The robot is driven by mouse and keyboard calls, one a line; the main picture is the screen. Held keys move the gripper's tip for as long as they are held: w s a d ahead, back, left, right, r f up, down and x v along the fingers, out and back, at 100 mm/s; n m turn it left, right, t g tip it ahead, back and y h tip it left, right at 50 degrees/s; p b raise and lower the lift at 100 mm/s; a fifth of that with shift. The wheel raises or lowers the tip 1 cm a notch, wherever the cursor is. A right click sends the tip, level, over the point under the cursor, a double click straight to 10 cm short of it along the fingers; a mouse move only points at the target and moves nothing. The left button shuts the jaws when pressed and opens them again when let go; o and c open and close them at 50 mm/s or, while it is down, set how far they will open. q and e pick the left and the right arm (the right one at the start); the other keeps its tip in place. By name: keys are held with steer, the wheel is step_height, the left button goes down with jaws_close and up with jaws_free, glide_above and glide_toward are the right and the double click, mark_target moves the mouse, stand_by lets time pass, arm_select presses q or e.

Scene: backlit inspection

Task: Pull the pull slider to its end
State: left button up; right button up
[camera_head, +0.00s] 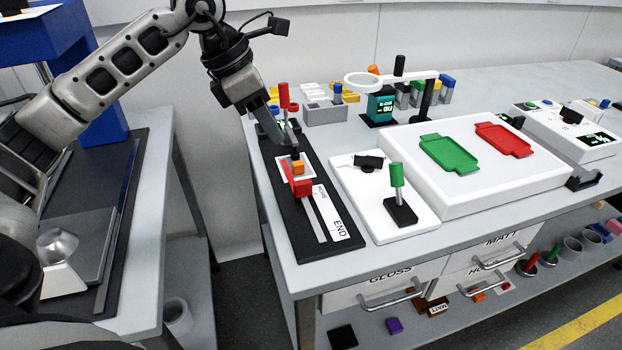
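The pull slider is a red block (301,187) on a rail (316,215) that runs along a black board (275,200) at the left of the table. The block sits at about the middle of the board. A white label reading END (340,228) lies beside the near end of the rail. A small orange piece (298,167) shows just behind the red block. My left gripper (294,148) points down over the board, with its fingertips just above and behind the orange piece. Whether its fingers are shut, or touch the slider, I cannot tell. My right gripper is not in view.
Right of the board stands a white plate with a green-handled lever (397,180). Farther right is a white light box (480,195) with a green tray (448,153) and a red tray (503,139). A red upright handle (284,97) stands close behind my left gripper.

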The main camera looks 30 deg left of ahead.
mark_target(303, 182)
arm_select(q)
steer(key=x, duration=1)
steer(key=p+x, duration=0.1)
steer(key=x, duration=0.4)
steer(key=shift+w+a+f, duration=0.1)
steer(key=shift+a+f, duration=0.25)
jaws_close()
